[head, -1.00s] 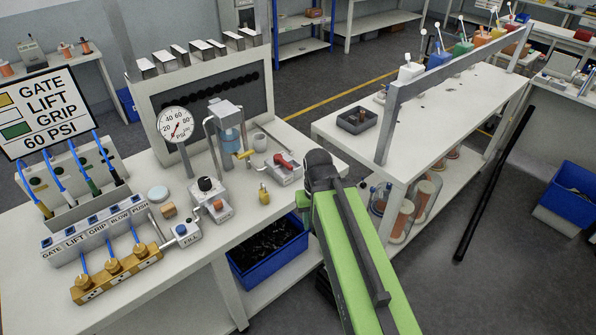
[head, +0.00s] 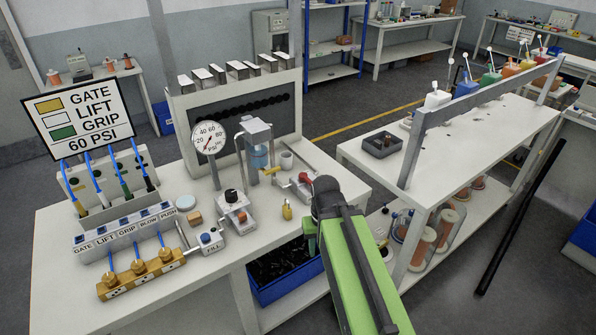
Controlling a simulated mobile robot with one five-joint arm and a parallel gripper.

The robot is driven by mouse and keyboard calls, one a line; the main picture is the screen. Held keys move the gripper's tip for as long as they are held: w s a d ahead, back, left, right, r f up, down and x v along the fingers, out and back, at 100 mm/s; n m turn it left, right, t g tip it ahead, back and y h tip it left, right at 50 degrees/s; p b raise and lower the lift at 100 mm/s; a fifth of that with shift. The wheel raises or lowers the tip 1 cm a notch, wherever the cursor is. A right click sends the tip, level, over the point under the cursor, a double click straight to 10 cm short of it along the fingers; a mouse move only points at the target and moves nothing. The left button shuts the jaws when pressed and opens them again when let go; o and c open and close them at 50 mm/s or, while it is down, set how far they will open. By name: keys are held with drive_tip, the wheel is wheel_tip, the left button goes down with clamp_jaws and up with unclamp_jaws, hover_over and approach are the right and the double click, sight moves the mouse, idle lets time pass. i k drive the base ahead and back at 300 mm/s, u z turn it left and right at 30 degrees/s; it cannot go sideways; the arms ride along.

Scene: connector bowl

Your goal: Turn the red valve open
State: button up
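The red valve (head: 304,178) is a small red handle on a light grey block near the right front part of the bench. Its red handle shows clear of my arm, which stands just to its right in the picture. My green arm reaches up from the bottom right and ends in a dark joint (head: 326,190) beside the valve's block. My gripper's fingers do not show; they seem hidden behind or below the arm. I cannot see anything touching the valve.
A pressure gauge (head: 208,137), a pump-like stand (head: 258,145), a black-knobbed regulator (head: 233,205) and a small brass piece (head: 287,211) stand on the bench (head: 190,290). A blue bin (head: 284,286) sits below. Another table (head: 440,140) stands to the right, across a gap.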

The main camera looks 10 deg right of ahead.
sight(303, 176)
drive_tip(key=i, duration=0.7)
drive_tip(key=z, duration=0.75)
drive_tip(key=k, duration=1.35)
drive_tip(key=u, duration=0.9)
drive_tip(key=i, duration=1.5)
drive_tip(key=u, duration=0.05)
